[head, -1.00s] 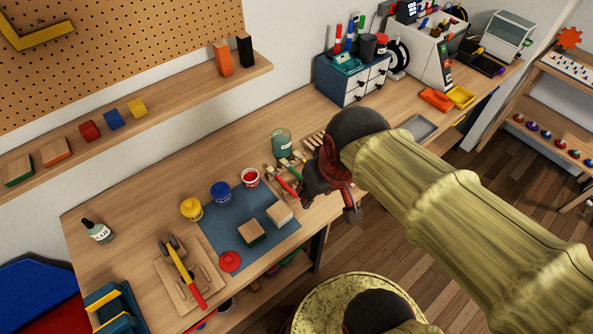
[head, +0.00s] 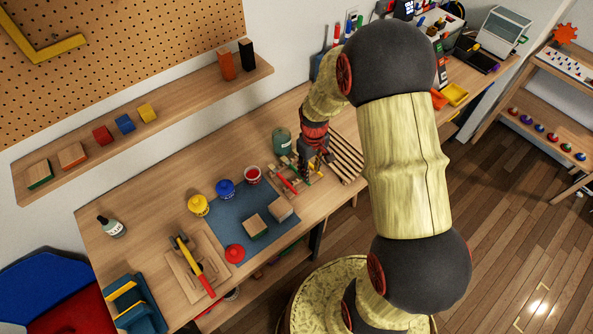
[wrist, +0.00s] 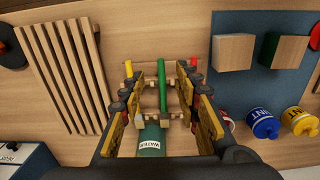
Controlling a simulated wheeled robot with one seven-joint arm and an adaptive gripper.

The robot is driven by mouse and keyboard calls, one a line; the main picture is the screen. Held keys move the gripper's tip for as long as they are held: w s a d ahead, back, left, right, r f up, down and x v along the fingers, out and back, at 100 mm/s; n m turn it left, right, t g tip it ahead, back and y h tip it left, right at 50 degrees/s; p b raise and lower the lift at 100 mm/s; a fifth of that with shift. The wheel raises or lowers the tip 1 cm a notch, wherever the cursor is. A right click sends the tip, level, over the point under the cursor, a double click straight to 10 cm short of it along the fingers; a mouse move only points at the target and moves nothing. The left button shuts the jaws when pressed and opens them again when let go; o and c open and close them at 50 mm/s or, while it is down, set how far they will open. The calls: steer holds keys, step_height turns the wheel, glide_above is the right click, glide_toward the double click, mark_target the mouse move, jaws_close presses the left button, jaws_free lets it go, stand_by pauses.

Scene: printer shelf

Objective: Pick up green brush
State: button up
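The green brush (wrist: 162,88) lies across a small wooden rest (wrist: 150,111), between a yellow-tipped brush on the left and a red-tipped brush (wrist: 194,66) on the right in the wrist view. My gripper (wrist: 160,92) is open, with its fingers on either side of the green brush; whether they touch it I cannot tell. In the head view my gripper (head: 306,172) points down over the brush rest, mostly hiding the green brush. The red brush (head: 288,184) shows beside it.
A green water jar (head: 282,142) stands right behind the rest and shows labelled in the wrist view (wrist: 150,141). A slatted wooden rack (head: 346,160) lies to the right. Paint pots (head: 225,188) and wooden blocks (head: 255,226) on a blue mat (head: 225,213) are to the left.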

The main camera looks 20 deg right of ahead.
mark_target(296, 170)
steer(key=shift+w+a+f, duration=0.1)
steer(key=shift+f, duration=3.85)
steer(key=c, duration=0.3)
jaws_close()
